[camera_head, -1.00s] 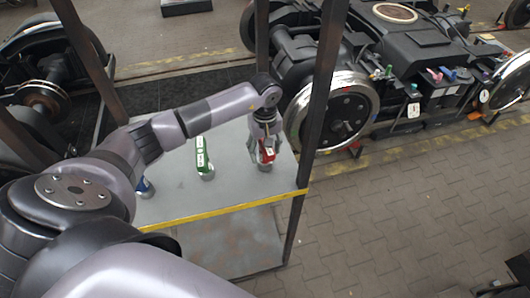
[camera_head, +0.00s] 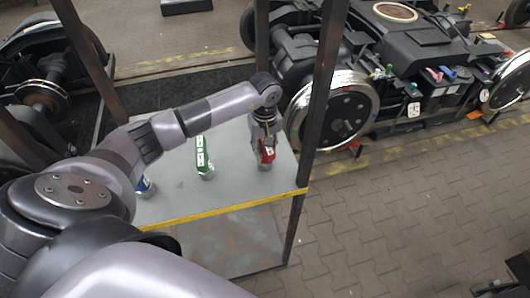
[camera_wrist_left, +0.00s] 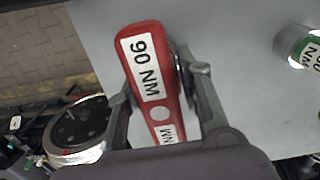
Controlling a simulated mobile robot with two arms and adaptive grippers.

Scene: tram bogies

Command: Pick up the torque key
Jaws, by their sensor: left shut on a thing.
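A red torque key (camera_head: 266,150) stands near the right end of the grey shelf, and my left gripper (camera_head: 262,143) is around it from above. A blue key (camera_head: 145,187) is at the left, partly hidden by my arm. My right gripper is not in view.
The grey shelf (camera_head: 225,190) has a yellow front edge and dark upright posts (camera_head: 318,110) close to the right of my gripper. A bogie with a large wheel (camera_head: 335,110) stands beyond.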

